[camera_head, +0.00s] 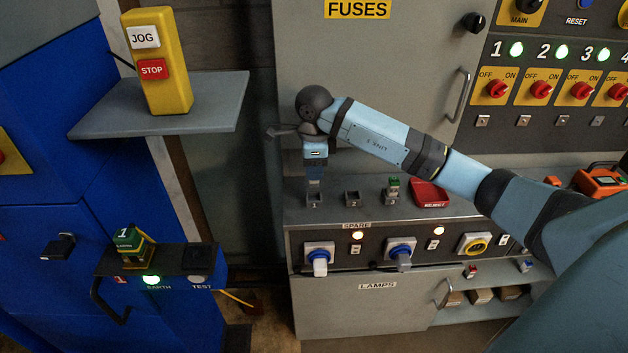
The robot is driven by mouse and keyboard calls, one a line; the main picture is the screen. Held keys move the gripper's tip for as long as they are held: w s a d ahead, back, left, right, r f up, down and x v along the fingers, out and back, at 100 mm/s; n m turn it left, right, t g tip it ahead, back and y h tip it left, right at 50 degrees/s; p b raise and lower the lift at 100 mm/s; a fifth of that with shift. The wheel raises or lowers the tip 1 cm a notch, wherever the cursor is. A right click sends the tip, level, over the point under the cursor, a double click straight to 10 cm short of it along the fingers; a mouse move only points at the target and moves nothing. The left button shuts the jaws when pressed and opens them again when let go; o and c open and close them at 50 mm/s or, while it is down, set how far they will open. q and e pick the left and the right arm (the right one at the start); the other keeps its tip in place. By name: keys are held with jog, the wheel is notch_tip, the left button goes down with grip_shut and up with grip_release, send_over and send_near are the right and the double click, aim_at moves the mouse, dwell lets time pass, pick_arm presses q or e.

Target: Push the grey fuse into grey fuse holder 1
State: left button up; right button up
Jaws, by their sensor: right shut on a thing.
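My right gripper (314,174) reaches in from the right and points straight down over the left end of the grey ledge (330,214). It is shut on the grey fuse, which is small and mostly hidden between the fingers. Grey fuse holder 1 (315,200), a small dark grey block marked 1, stands directly below the fingertips. I cannot tell how deep the fuse sits in the holder, or whether they touch. My left gripper is not in view.
The grey cabinet door (390,70) rises behind. A shelf (215,105) with a yellow JOG/STOP box (160,60) is at left.

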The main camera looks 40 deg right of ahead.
notch_tip(320, 180, up, 4)
jog(key=shift+r, duration=0.2)
jog(key=p, duration=0.7)
jog(key=shift+w+a+p, duration=0.1)
jog(key=shift+w+p, duration=0.15)
jog(key=shift+p, duration=0.05)
jog(key=f+p, duration=0.2)
jog(key=p, duration=0.2)
jog(key=shift+s, duration=0.15)
jog(key=shift+s+f+p, duration=0.1)
jog(key=shift+f+p, duration=0.3)
jog(key=shift+p, duration=0.2)
jog(key=shift+f, duration=0.15)
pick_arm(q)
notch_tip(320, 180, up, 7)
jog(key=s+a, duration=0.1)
